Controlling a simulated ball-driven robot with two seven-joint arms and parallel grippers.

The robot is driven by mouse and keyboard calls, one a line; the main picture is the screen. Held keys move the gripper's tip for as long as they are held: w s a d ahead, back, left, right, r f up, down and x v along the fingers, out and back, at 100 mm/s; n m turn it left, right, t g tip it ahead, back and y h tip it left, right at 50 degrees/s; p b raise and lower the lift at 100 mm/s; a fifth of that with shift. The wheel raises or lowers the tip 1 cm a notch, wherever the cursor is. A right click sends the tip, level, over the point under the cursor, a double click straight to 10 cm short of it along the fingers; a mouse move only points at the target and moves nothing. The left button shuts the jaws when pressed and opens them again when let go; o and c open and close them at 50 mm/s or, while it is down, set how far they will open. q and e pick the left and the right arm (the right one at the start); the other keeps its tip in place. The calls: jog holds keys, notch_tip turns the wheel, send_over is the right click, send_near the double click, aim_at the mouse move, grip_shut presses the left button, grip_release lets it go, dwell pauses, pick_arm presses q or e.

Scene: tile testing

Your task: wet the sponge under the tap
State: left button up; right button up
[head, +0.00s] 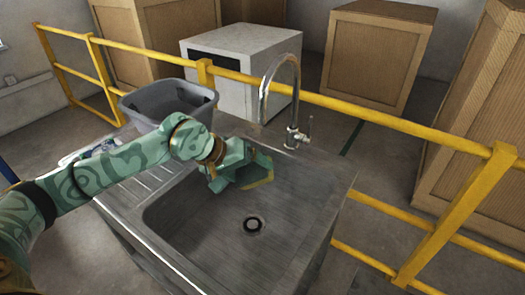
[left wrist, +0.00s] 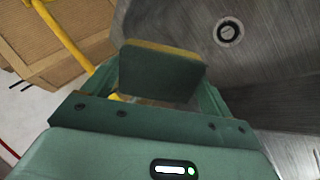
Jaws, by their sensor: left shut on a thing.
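My left gripper (head: 238,170) reaches in from the left over the sink basin (head: 195,225). It is shut on a sponge (head: 262,181), whose yellow edge shows at the gripper's tip. In the left wrist view the sponge (left wrist: 160,74) shows a dark green face with a yellow strip along its far edge. The chrome tap (head: 282,75) stands at the sink's back edge. Its curved spout ends behind and slightly above the gripper in the picture; I cannot tell the exact gap. No running water shows. My right gripper is not in view.
A grey tub (head: 168,101) stands at the sink's back left. A yellow railing (head: 400,122) runs behind the sink, with wooden crates (head: 378,55) and a white box (head: 240,60) beyond.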

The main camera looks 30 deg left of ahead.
pick_arm(q)
jog(key=s+r, duration=0.1)
jog(key=s+r+p, duration=0.2)
jog(key=shift+s+d, duration=0.2)
jog(key=shift+d, duration=0.1)
jog(key=shift+s+d+r+p, duration=0.15)
jog(key=shift+s+r+p, duration=0.1)
jog(key=shift+s+p, duration=0.15)
